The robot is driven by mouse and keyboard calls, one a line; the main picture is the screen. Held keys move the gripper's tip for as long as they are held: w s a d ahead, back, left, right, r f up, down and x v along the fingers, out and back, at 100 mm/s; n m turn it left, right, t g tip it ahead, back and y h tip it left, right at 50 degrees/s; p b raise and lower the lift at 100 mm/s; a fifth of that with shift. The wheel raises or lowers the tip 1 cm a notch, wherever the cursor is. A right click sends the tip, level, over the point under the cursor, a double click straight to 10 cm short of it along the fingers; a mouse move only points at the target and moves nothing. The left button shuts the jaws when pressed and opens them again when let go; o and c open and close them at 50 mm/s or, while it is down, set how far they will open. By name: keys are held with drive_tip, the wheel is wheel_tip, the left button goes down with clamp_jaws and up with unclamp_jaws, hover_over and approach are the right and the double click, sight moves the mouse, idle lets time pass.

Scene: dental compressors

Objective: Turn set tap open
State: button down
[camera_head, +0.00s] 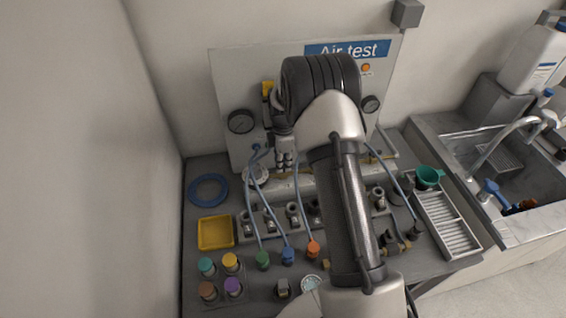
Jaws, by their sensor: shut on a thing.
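The grey test panel (228,85) with the blue "Air test" sign stands at the back of the bench. My gripper (286,160) is low in front of the panel, left of its middle, with its fingers close together. It is shut on a small part there, which looks like the set tap. The fingers and wrist hide that part, so its handle angle cannot be told. My arm covers the middle of the panel.
Gauges (241,121) (371,104) flank my arm. Blue hoses run from the panel to coloured fittings (288,255) on the bench. A yellow tray (215,232), blue ring (208,190) and coloured caps lie left. A drain rack (447,225) and sink stand right.

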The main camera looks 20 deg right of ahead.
drive_tip(key=c, duration=1.6)
unclamp_jaws()
drive_tip(key=shift+c, duration=0.2)
wheel_tip(320, 180, up, 12)
drive_tip(key=shift+s, duration=0.1)
